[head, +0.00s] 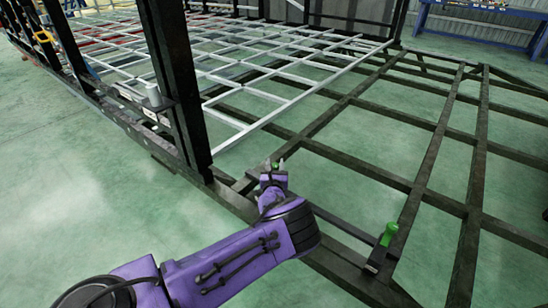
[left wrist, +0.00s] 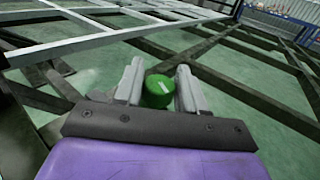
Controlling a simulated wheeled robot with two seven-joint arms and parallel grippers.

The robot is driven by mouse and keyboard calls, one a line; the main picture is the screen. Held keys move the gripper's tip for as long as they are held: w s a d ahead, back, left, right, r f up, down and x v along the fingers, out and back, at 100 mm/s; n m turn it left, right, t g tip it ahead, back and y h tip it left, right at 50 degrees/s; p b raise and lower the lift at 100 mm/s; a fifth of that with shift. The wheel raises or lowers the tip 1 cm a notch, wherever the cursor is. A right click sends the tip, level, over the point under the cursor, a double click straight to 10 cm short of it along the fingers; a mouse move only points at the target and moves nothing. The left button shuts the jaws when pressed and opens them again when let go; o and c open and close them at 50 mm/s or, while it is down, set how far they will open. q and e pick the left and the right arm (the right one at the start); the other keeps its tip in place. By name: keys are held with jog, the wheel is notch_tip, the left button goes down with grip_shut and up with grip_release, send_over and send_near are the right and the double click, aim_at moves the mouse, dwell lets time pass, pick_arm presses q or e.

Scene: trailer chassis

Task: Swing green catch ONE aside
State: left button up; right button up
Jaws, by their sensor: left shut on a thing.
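A green catch (left wrist: 158,88) with a short white stroke on its round top sits between the fingers of my left gripper in the left wrist view. A bit of its green (head: 275,166) shows between the fingertips in the head view. My left gripper (head: 274,168) is shut on it, above the front dark beam of the chassis. The fingers hide its sides and base. A second green catch (head: 389,234) stands upright on the dark frame to the right, apart from my gripper. My right gripper is not in view.
The dark chassis beams (head: 365,168) form an open grid over the green floor. A light grey grid (head: 245,95) lies beyond. A thick black post (head: 178,75) stands left of my gripper. A grey cylinder (head: 153,95) is beside the post. A blue bench (head: 490,28) is at the back right.

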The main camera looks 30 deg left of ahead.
pick_arm(q)
jog(key=m+t+h+p, duration=0.1)
jog(key=m+h+p, duration=0.1)
jog(key=m+t+h+p, duration=0.1)
jog(key=h+p, duration=0.1)
jog(key=h, duration=0.1)
jog(key=shift+s+r+m+p, duration=0.1)
jog(key=shift+r+m+p, duration=0.05)
jog(key=shift+m+p, duration=0.25)
jog(key=m+h+p, duration=0.1)
jog(key=h, duration=0.2)
jog(key=shift+m+t, duration=0.3)
jog(key=shift+m, duration=0.1)
jog(key=shift+f+m+h, duration=0.2)
jog(key=shift+m+h, duration=0.3)
jog(key=shift+h, duration=0.4)
jog(key=m+h, duration=0.1)
jog(key=h, duration=0.1)
jog(key=m+h, duration=0.1)
jog(key=shift+f+h, duration=0.2)
jog(key=shift+h, duration=0.2)
jog(key=shift+m+g+h+b, duration=0.8)
jog(key=shift+m+h, duration=0.4)
jog(key=shift+h, duration=0.3)
jog(key=shift+r+m+h, duration=0.1)
jog(key=shift+m+h, duration=0.2)
jog(key=shift+h, duration=0.1)
jog(key=shift+d+g, duration=0.1)
jog(key=shift+g, duration=0.2)
